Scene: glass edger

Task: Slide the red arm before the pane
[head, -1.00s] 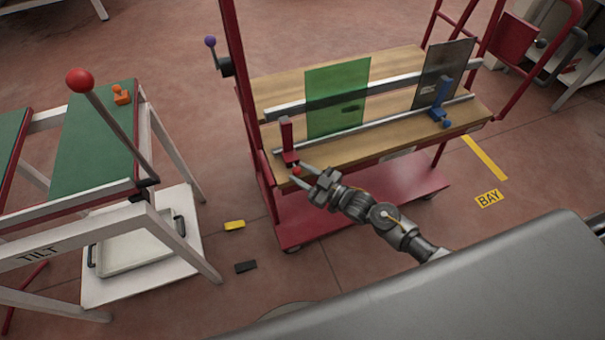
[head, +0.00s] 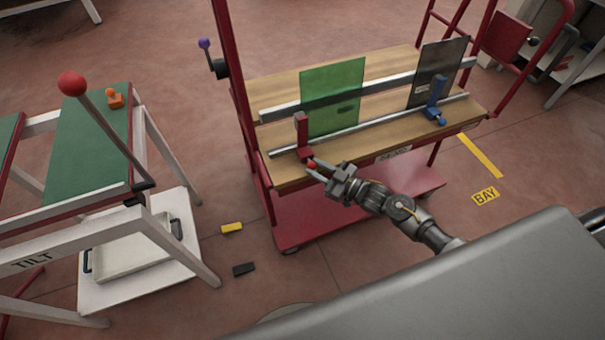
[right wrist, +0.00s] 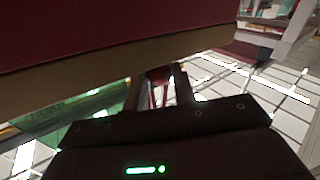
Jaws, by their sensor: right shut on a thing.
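The red arm (head: 302,133) stands upright on the front rail (head: 375,121) of the cart, with a red knob at its foot. It is at the left edge of the green pane (head: 334,96), overlapping that edge slightly in the head view. My right gripper (head: 312,167) is shut on the red arm's knob from the front. My left gripper is not in view.
A blue arm (head: 435,100) stands on the same rail before a dark pane (head: 439,65) at the right. The red cart post (head: 239,110) rises just left of the red arm. A tilt table (head: 88,150) stands at the left. The rail between the two arms looks clear.

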